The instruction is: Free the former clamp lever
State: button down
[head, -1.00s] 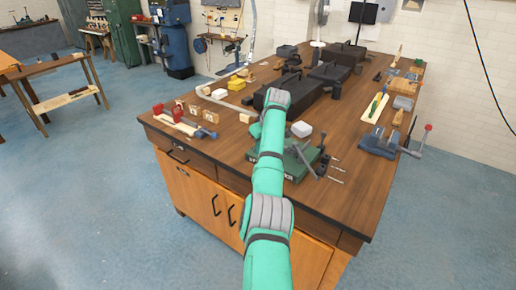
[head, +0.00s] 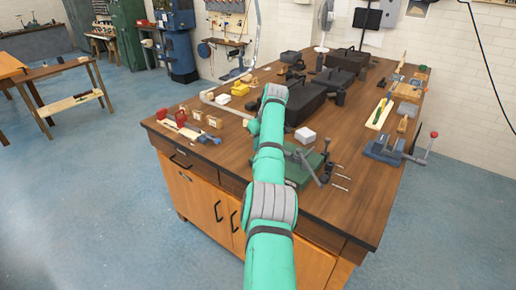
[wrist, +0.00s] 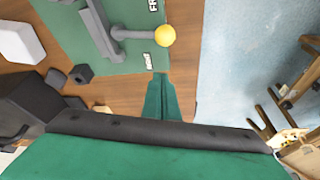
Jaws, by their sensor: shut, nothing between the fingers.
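The former's green base plate (head: 297,178) sits near the front of the wooden bench, partly hidden by my arm. In the wrist view, the green plate (wrist: 75,40) fills the upper left. A dark grey lever (wrist: 130,33) with a yellow ball knob (wrist: 165,36) lies across it, the knob near the plate's right edge. White lettering shows near the knob, one label cut off at the top edge and starting "FR". My gripper (wrist: 161,82) is shut and empty, its tip just below the plate's near edge in the picture, apart from the knob. My arm hides it in the head view.
A white block (head: 305,136) stands behind the former. Dark boxes (head: 303,105) stand farther back. A blue vise (head: 384,150) with a red-knobbed handle is at the right. Red-handled tools (head: 181,117) lie at the left. Bare bench top (head: 345,215) shows at the front right.

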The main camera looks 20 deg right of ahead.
jog(key=a+v, duration=0.1)
jog(key=v, duration=0.6)
jog(key=shift+d+r, duration=0.4)
jog(key=shift+d, duration=0.05)
jog(key=shift+s, duration=0.1)
